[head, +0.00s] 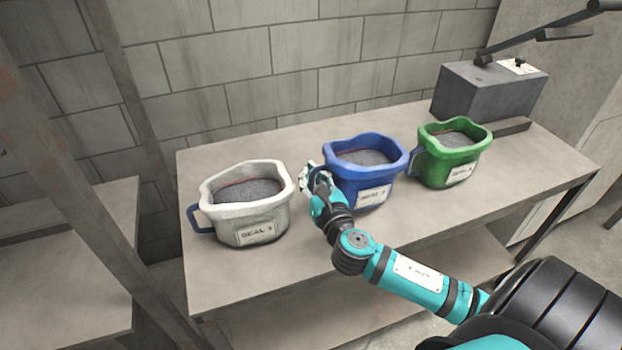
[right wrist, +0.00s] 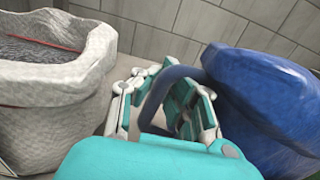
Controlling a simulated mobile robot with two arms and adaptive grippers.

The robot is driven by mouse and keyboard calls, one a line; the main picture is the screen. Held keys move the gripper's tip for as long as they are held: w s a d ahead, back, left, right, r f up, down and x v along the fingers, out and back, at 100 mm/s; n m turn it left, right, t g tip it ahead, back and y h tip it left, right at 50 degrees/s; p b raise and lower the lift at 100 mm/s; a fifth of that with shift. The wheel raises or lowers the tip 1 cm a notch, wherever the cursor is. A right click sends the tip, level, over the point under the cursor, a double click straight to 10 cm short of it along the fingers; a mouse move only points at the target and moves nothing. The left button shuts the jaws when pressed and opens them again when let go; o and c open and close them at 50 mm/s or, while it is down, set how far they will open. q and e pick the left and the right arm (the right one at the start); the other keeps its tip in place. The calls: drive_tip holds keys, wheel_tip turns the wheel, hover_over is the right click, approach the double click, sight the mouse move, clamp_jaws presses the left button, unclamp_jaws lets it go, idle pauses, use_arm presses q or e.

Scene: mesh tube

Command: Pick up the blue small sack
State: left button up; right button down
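The blue small sack (head: 362,185) stands upright in the middle of the table, filled with dark grey grains and bearing a white label. In the right wrist view the blue sack (right wrist: 265,100) fills the right side. Its blue handle (right wrist: 165,83) loops out toward the left. My right gripper (head: 317,178) is at the left side of the blue sack, at its handle. In the right wrist view its fingers (right wrist: 160,105) are spread, one on each side of the handle, without visibly pinching it. My left gripper is not in view.
A white sack (head: 247,205) stands close on the left of my right gripper, and a green sack (head: 452,155) stands right of the blue one. A grey box (head: 490,95) is at the table's back right. The table's (head: 480,215) front right is clear.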

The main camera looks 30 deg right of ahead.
drive_tip(key=shift+s+r, duration=0.15)
drive_tip(key=shift+s, duration=0.1)
drive_tip(key=s+d+r+b, duration=0.1)
drive_tip(key=s+b, duration=0.1)
drive_tip(key=s, duration=1.3)
drive_tip(key=shift+s+d+r, duration=0.15)
drive_tip(key=shift+d+r, duration=0.1)
drive_tip(key=shift+d, duration=0.1)
drive_tip(key=shift+s, duration=0.1)
